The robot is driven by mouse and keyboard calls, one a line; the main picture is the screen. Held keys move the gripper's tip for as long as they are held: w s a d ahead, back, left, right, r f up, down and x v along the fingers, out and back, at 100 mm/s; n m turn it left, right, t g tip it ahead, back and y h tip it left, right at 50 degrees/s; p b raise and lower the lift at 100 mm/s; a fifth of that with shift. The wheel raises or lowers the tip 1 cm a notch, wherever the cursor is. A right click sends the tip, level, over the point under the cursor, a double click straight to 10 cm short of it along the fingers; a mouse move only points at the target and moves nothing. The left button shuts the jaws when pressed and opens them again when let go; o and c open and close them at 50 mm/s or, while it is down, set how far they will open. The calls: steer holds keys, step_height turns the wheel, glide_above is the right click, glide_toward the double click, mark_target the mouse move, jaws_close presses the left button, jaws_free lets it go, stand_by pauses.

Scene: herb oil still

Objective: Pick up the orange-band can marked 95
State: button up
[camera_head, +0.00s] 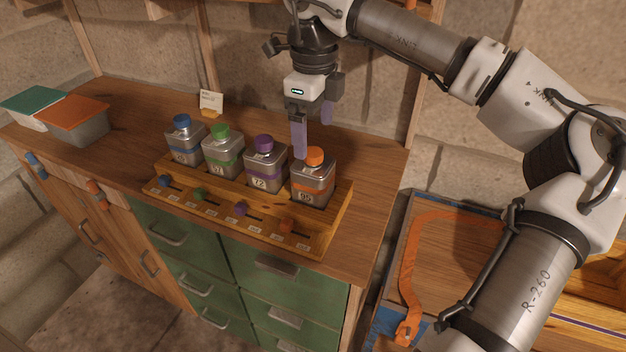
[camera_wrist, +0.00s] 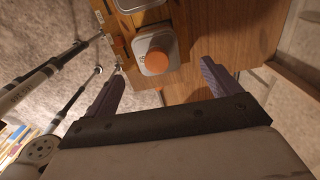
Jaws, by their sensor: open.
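The orange-band can marked 95 (camera_head: 313,182) has an orange cap and stands upright at the right end of a wooden rack (camera_head: 322,238). In the wrist view its orange cap (camera_wrist: 157,61) shows from above, ahead of and between the fingers' line. My gripper (camera_head: 312,135) points down, open and empty, just above and behind the can. In the wrist view my gripper (camera_wrist: 155,80) has its two purple-grey fingers wide apart. The fingers are not around the can. In the head view one finger comes close to the orange cap; I cannot tell whether they touch.
Purple-cap (camera_head: 264,166), green-cap (camera_head: 222,155) and blue-cap (camera_head: 184,143) cans stand left in the same rack. Coloured sliders line its front. A small card (camera_head: 211,101) stands behind. Two lidded boxes (camera_head: 74,122) sit at the left. The cabinet top (camera_head: 375,165) right of the rack is clear.

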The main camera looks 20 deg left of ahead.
mark_target(313, 169)
step_height(313, 169, down, 4)
steer(key=shift+r, duration=0.1)
steer(key=shift+s+f+p, duration=0.15)
steer(key=shift+f+p, duration=0.35)
steer(key=shift+f, duration=0.9)
steer(key=shift+s+f+p, duration=0.1)
steer(key=shift+f+p, duration=0.35)
steer(key=shift+f, duration=0.95)
steer(key=c, duration=1.5)
